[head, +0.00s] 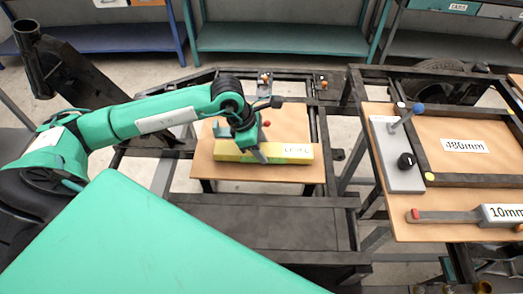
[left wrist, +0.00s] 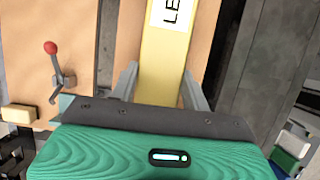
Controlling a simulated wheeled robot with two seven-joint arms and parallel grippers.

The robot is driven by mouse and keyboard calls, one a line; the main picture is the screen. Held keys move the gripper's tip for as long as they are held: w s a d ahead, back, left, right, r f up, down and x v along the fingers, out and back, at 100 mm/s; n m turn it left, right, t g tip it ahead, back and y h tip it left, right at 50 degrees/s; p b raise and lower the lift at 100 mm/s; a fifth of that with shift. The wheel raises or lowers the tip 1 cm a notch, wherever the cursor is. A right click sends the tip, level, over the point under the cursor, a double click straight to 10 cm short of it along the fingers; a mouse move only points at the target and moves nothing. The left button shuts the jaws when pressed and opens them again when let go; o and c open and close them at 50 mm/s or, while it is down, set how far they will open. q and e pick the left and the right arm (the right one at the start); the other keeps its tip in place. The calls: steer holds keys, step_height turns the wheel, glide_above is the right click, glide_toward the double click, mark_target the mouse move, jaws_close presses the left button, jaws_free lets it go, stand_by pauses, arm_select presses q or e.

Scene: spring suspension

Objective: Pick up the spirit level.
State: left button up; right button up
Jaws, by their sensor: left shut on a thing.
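The spirit level (head: 233,151) is a long yellow bar with a white label marked with black letters. In the head view it lies along the small wooden board, and in the left wrist view the yellow bar (left wrist: 163,72) runs up between the fingers. My left gripper (head: 262,155) comes down over the middle of the level from above. In the left wrist view its two fingers (left wrist: 160,88) stand on either side of the bar and are shut on it. I cannot tell whether the level touches the board. My right gripper is not in view.
The wooden board (head: 212,178) rests on a dark metal frame. A small lever with a red knob (left wrist: 51,48) stands beside the level. To the right, a second wooden table (head: 408,228) holds a grey plate with a blue-knobbed lever (head: 400,172) and a 10mm tool (head: 450,216).

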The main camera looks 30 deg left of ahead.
arm_select(q)
step_height(320, 180, up, 18)
steer(key=b, duration=0.5)
steer(key=shift+r, duration=0.25)
